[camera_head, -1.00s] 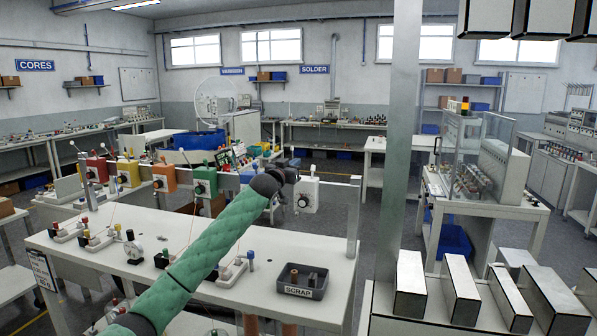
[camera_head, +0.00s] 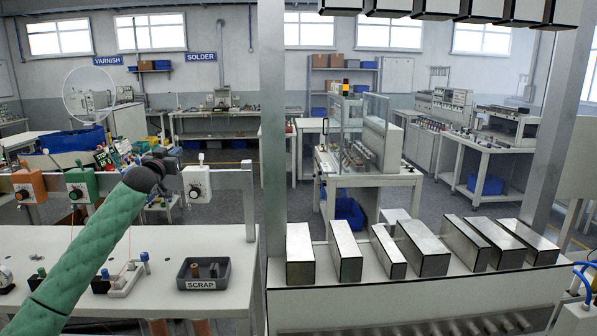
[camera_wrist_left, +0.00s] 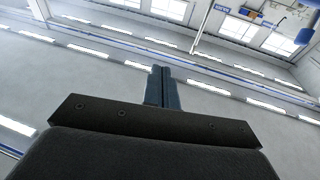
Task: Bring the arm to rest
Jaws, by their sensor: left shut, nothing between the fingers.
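My left arm, in a green sleeve, reaches up from the lower left in the head view. My left gripper (camera_head: 174,158) is at its dark end, raised above the white workbench (camera_head: 195,240) and in front of the rail with the boxes. In the left wrist view the two fingers (camera_wrist_left: 162,88) are together with nothing between them, and they point at the ceiling and far wall. My right gripper is in neither view.
A dark scrap tray (camera_head: 216,272) holds small parts on the bench. Orange (camera_head: 28,186), green (camera_head: 80,185) and white (camera_head: 197,183) dial boxes hang on the rail close to the gripper. A grey post (camera_head: 273,150) and a rack of metal blocks (camera_head: 342,250) stand to the right.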

